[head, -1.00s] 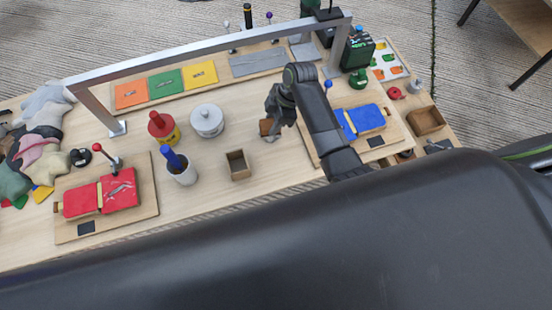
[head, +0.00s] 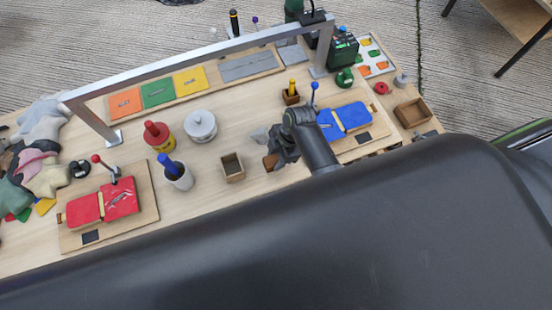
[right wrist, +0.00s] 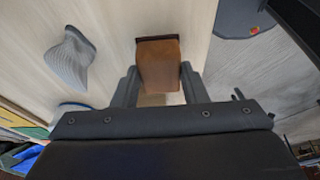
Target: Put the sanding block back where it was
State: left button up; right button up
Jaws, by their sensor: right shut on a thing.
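The sanding block is a brown block (head: 270,162) at the fingertips of my right gripper (head: 274,159), near the table's front edge, right of a small open wooden box (head: 232,167). In the right wrist view the block (right wrist: 158,62) sits between the two fingers of my right gripper (right wrist: 158,82), which is shut on it. A narrow dark edge shows at the block's far end. I cannot tell whether the block touches the table. My left gripper is not in view.
A grey object (head: 259,136) stands close to the gripper. A blue clamped piece (head: 344,119) lies right. A metal arch (head: 200,55) spans the table.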

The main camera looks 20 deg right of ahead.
jog(key=shift+f, duration=1.35)
jog(key=shift+f, duration=0.1)
jog(key=o, duration=1.2)
jog(key=v, duration=1.2)
